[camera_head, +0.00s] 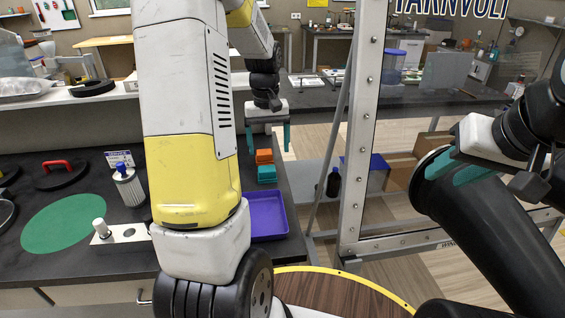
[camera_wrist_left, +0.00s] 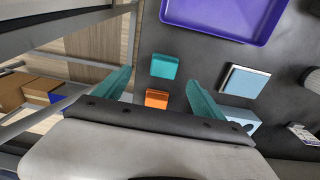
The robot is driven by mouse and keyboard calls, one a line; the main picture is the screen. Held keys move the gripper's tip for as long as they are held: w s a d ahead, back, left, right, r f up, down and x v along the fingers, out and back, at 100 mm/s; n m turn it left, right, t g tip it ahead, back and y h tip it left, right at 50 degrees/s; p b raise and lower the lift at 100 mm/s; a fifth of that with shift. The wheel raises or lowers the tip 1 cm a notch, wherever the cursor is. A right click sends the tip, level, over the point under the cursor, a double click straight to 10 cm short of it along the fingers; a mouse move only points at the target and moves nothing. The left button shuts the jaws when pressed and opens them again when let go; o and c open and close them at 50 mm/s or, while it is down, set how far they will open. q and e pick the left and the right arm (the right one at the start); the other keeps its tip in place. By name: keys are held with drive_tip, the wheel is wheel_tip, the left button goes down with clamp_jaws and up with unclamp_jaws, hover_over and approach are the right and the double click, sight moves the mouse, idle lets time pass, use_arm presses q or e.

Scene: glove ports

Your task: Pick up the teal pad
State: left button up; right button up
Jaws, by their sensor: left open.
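The teal pad (camera_head: 267,174) is a small block lying on the dark bench near its right edge, just behind the purple tray. In the left wrist view the teal pad (camera_wrist_left: 164,66) lies between the lines of the two fingers, beyond an orange pad (camera_wrist_left: 156,98). My left gripper (camera_head: 268,145) is open and empty above the pads, with its teal fingers pointing down; it also shows in the left wrist view (camera_wrist_left: 159,77). My right gripper (camera_head: 457,172) is at the right, away from the bench; its finger gap is unclear.
The purple tray (camera_head: 267,216) sits close to the teal pad. The orange pad (camera_head: 264,156) is right behind it. A light blue block (camera_wrist_left: 246,81) lies beside them. A metal frame post (camera_head: 365,120) stands right of the bench. A green mat (camera_head: 64,222) lies at left.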

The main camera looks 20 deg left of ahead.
sight(267, 168)
use_arm(q)
drive_tip(key=f, duration=0.6)
drive_tip(key=a+f, duration=0.1)
drive_tip(key=f, duration=0.2)
drive_tip(key=shift+w+a+f, duration=0.1)
drive_tip(key=shift+w+f, duration=0.2)
drive_tip(key=shift+f, duration=0.1)
drive_tip(key=c, duration=1.4)
drive_tip(key=shift+c, duration=0.2)
drive_tip(key=shift+r, duration=0.15)
drive_tip(key=shift+r, duration=0.6)
wheel_tip(267, 168, up, 2)
drive_tip(key=shift+r, duration=0.1)
drive_tip(key=s, duration=0.5)
drive_tip(key=s+a+r, duration=0.1)
drive_tip(key=s, duration=0.4)
drive_tip(key=s+a, duration=0.1)
drive_tip(key=s, duration=0.5)
drive_tip(key=shift+a+r, duration=0.15)
drive_tip(key=shift+r, duration=0.05)
